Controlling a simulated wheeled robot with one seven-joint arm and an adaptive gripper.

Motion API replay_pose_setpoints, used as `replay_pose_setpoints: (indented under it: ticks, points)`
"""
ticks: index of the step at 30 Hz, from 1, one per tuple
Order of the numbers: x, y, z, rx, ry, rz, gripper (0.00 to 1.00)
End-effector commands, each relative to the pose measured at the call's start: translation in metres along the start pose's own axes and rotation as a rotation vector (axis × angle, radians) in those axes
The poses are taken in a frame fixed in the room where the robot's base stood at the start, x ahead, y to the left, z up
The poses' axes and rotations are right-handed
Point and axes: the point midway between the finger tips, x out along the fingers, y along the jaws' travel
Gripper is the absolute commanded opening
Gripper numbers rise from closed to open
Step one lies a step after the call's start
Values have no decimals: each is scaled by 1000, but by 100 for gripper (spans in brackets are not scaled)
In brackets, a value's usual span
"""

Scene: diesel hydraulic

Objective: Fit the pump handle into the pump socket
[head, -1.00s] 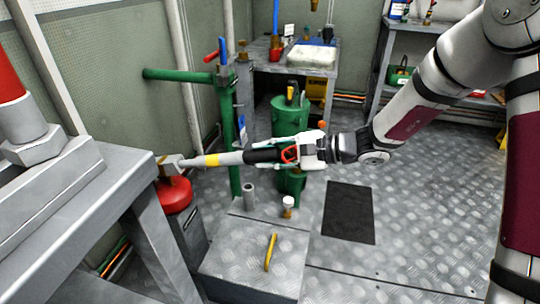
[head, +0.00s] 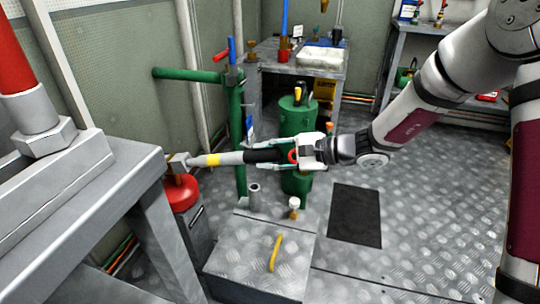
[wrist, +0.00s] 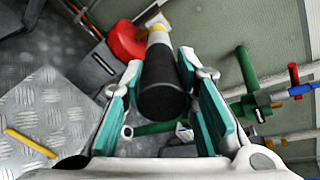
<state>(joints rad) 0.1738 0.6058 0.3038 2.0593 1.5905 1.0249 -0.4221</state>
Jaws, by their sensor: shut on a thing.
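The pump handle (head: 232,158) is a long rod with a black grip, a silver shaft, a yellow band and a blocky metal end. My gripper (head: 270,157) is shut around the black grip and holds the handle nearly level, metal end to the left. In the wrist view the grip's round black end (wrist: 161,100) faces the camera between the teal fingers. An upright open grey tube, seemingly the pump socket (head: 254,198), stands on a metal plate box (head: 240,275), below the handle and apart from it.
A white-capped post (head: 294,207) and a yellow lever (head: 275,252) are on the box. The handle's metal end is above a red rounded object (head: 180,193), beside a grey bench (head: 100,190). A green pipe stand (head: 236,120) and green cylinder (head: 298,117) stand behind. Floor at right is mostly clear.

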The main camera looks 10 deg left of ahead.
Motion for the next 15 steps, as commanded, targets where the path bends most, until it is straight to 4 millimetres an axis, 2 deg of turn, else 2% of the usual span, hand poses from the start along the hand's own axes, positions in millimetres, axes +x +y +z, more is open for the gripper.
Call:
replay_pose_setpoints:
  ticks: [11,12,14,15]
  points:
    - [3,-1,0,-1,-1,-1,0]
    - [3,-1,0,-1,-1,-1,34]
    - [3,-1,0,-1,-1,-1,48]
    - [3,-1,0,-1,-1,-1,51]
